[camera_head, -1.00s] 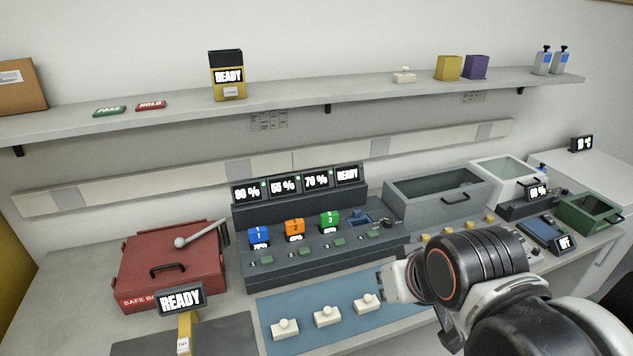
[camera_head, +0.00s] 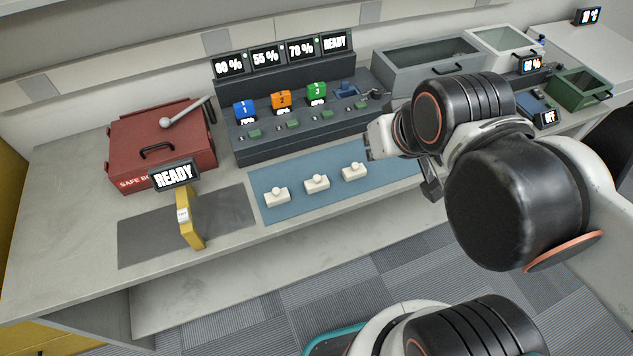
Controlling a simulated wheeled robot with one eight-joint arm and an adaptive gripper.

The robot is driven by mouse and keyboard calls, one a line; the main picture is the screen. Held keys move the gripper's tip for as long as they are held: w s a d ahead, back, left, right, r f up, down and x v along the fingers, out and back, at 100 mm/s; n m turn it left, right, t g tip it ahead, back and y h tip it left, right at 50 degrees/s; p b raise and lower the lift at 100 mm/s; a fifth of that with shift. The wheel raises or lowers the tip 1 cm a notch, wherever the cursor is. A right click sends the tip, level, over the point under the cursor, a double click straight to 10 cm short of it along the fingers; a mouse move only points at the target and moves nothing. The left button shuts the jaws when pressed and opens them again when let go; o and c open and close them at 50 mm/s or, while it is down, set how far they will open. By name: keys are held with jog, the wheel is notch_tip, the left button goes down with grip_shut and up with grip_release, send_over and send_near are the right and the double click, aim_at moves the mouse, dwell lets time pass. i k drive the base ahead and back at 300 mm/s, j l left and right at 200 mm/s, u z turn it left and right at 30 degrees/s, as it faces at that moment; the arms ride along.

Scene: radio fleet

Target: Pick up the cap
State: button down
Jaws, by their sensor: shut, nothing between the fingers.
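Three small white knobbed pieces stand in a row on the blue mat (camera_head: 310,205): the left one (camera_head: 277,197), the middle one (camera_head: 317,184) and the right one (camera_head: 354,172). They look like caps; which one the task means I cannot tell. My gripper (camera_head: 431,190) is at the right end of the mat, right of the row and apart from it.
Behind the mat stands a dark console (camera_head: 300,135) with blue, orange and green blocks. A red box (camera_head: 185,145) and a yellow READY stand (camera_head: 190,220) are at left. Grey (camera_head: 400,85) and green (camera_head: 575,100) bins stand at right. The table front is clear.

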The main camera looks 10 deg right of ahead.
aim_at(318, 183)
jog(key=j+z, duration=0.25)
jog(key=j, duration=0.2)
jog(key=k+j+z, duration=0.2)
jog(key=j, duration=0.2)
jog(key=j+z, duration=0.25)
jog(key=j, duration=0.2)
jog(key=k+j+z, duration=0.25)
jog(key=i+j, duration=0.1)
jog(key=j, duration=0.05)
